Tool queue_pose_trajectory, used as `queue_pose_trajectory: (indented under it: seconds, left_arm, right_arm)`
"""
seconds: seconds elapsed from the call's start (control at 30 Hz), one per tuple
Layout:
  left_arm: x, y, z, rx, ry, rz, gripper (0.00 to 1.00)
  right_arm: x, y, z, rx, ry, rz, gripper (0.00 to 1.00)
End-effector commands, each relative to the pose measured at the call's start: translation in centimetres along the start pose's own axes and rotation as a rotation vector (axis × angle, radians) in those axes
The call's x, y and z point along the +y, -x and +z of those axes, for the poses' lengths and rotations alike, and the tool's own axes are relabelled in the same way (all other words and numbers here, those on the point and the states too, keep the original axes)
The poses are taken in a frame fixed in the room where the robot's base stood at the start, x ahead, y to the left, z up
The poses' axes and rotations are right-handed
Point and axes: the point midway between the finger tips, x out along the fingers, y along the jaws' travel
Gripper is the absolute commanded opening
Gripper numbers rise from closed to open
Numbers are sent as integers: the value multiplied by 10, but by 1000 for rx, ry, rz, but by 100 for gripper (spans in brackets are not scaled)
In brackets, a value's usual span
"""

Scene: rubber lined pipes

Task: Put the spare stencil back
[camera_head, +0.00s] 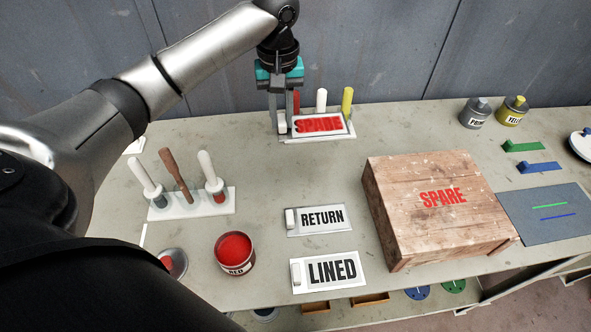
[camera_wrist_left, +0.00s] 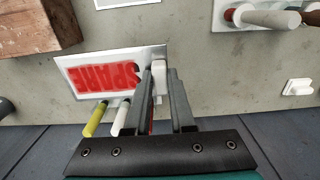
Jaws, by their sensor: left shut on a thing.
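The spare stencil (camera_head: 320,125) is a white plate with SPARE in smeared red paint and a pale handle block at its left end. My left gripper (camera_head: 287,118) is shut on that handle at the back of the table, in front of the wall. In the left wrist view the stencil (camera_wrist_left: 100,77) also shows, with the gripper (camera_wrist_left: 160,75) at its handle end. I cannot tell how far it is above the table. The RETURN stencil (camera_head: 318,219) and LINED stencil (camera_head: 330,271) lie in the middle. My right gripper is out of view.
A wooden crate (camera_head: 435,240) marked SPARE in red stands at the right. An open red paint tin (camera_head: 234,253) and a brush rack (camera_head: 190,205) are left. Handled tools (camera_head: 347,100) stand behind the stencil. Grey (camera_head: 474,112) and yellow (camera_head: 513,111) tins stand back right.

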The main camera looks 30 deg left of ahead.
Motion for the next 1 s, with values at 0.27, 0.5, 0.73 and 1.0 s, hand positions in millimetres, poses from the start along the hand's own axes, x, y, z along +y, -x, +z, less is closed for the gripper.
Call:
queue_pose_trajectory:
  seconds: [0.27, 0.5, 0.73, 1.0]
  left_arm:
    - [-1, -81, 1, -3, -2, -3, 0]
    - [0, -124, 1, 0, -3, -1, 0]
    - [0, -140, 1, 0, -3, -1, 0]
    - [0, -174, 1, 1, -3, -1, 0]
  right_arm:
    - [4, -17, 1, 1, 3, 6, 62]
    - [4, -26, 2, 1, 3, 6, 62]
    - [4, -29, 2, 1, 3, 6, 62]
    - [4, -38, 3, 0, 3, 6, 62]
